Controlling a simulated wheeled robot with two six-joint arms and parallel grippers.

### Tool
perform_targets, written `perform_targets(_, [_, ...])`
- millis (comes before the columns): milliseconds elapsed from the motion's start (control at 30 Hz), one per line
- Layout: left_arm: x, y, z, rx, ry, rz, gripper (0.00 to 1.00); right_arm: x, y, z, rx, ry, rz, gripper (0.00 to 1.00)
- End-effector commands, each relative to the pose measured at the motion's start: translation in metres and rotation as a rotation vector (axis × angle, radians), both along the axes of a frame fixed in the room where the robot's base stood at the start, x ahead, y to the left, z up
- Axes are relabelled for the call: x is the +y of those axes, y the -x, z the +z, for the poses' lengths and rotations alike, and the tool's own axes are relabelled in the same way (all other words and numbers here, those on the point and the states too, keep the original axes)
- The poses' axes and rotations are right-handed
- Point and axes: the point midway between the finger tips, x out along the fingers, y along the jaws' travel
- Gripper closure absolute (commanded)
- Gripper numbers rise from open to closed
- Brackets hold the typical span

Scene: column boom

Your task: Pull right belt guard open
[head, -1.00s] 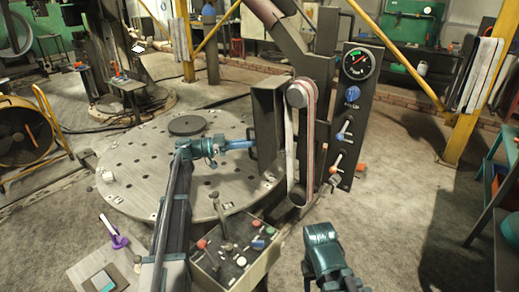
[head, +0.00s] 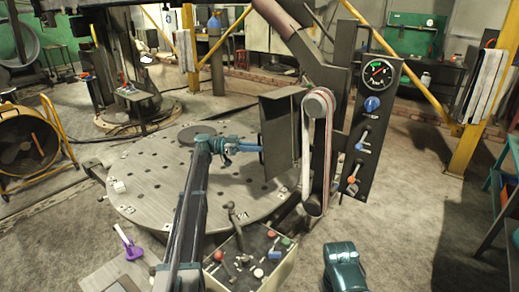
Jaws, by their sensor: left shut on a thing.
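The belt guard (head: 281,132) is a dark grey metal panel, standing swung out to the left of the belt. The belt (head: 306,150) is pale with a red stripe and runs exposed around an upper pulley (head: 318,102) and a lower one. My left gripper (head: 258,148) reaches in from the left and is shut on the guard's handle, at the panel's left edge. The handle is mostly hidden by the jaws. Part of my right arm shows at the bottom, but its gripper is not in view.
A control panel (head: 366,130) with a gauge, a blue knob and levers stands right of the belt. A control box (head: 255,262) with levers and coloured knobs is below. A round perforated plate (head: 150,190) lies behind my left arm. Floor at the right is open.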

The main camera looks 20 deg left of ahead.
Motion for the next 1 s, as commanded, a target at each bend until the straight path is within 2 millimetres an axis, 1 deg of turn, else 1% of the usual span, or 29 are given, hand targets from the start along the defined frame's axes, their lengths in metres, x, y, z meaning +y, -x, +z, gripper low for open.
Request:
perform_targets(167, [-0.003,-0.002,0.0,0.001,0.001,0.001,1.0,0.0,0.0,0.0,0.0,0.0,0.0,0.5])
perform_targets(200, [-0.003,-0.002,0.0,0.001,0.001,0.001,0.82,0.0,0.0,0.0,0.0,0.0,0.0,0.5])
perform_targets(333, [-0.002,-0.001,0.0,0.001,0.001,0.001,0.58,0.0,0.0,0.0,0.0,0.0,0.0,0.5])
perform_targets(367, [-0.002,-0.001,0.0,0.001,0.001,0.001,0.55,0.0,0.0,0.0,0.0,0.0,0.0,0.5])
perform_targets(633, [-0.001,-0.001,0.0,0.0,0.0,0.001,0.55,0.0,0.0,0.0,0.0,0.0,0.0,0.5])
perform_targets(767, [0.005,-0.001,-0.001,0.0,0.0,0.002,0.55,0.0,0.0,-0.001,0.0,0.0,0.0,0.5])
perform_targets(867, [0.014,-0.001,-0.002,0.0,0.0,0.003,0.55,0.0,0.0,-0.002,0.0,0.0,0.0,0.5])
perform_targets(1000, [0.034,0.0,-0.003,0.0,0.0,0.002,0.55,0.0,0.0,-0.003,0.0,0.0,0.0,0.5])
